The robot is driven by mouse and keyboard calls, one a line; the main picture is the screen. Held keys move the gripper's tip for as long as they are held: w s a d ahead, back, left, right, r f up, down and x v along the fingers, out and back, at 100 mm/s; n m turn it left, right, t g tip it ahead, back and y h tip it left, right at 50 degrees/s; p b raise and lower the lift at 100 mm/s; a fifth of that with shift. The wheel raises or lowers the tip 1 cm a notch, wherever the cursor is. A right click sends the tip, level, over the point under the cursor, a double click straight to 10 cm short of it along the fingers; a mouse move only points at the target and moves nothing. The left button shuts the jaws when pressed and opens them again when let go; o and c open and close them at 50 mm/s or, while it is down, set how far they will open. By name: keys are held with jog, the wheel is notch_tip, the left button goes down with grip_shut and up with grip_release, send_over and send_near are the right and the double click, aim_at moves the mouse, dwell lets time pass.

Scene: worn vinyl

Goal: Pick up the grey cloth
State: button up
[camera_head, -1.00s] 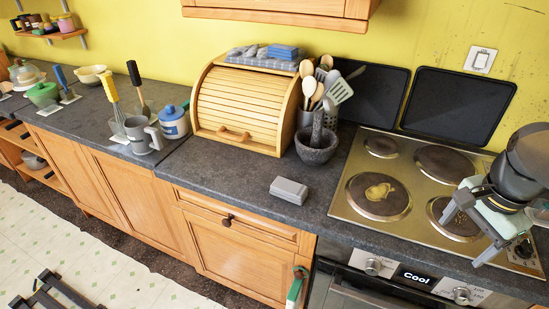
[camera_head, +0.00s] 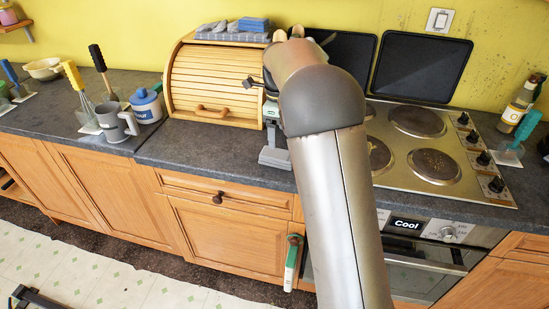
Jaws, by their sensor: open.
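The grey cloth (camera_head: 212,30) lies crumpled on top of the wooden bread box, at its left and middle. A folded blue cloth (camera_head: 253,24) lies at the right end of the box top. My gripper (camera_head: 262,112) is at the right front of the bread box, mostly hidden behind my own arm. One dark finger sticks out to the left in front of the slatted front. It is open, holds nothing that I can see, and is lower in the picture than the cloth.
The bread box (camera_head: 215,85) stands against the yellow wall. A mug (camera_head: 117,122) and a lidded jar (camera_head: 146,105) stand at left. The hob (camera_head: 435,165) is at right. My arm hides the mortar.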

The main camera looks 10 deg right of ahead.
aim_at(277, 153)
notch_tip(277, 153, down, 4)
jog(key=shift+f, duration=0.25)
jog(key=shift+w+f+p, duration=0.15)
jog(key=shift+f+p, duration=0.25)
jog(key=shift+f, duration=0.9)
jog(key=shift+w+f+p, duration=0.1)
jog(key=shift+f+p, duration=0.25)
jog(key=shift+f, duration=0.95)
jog(key=c, duration=1)
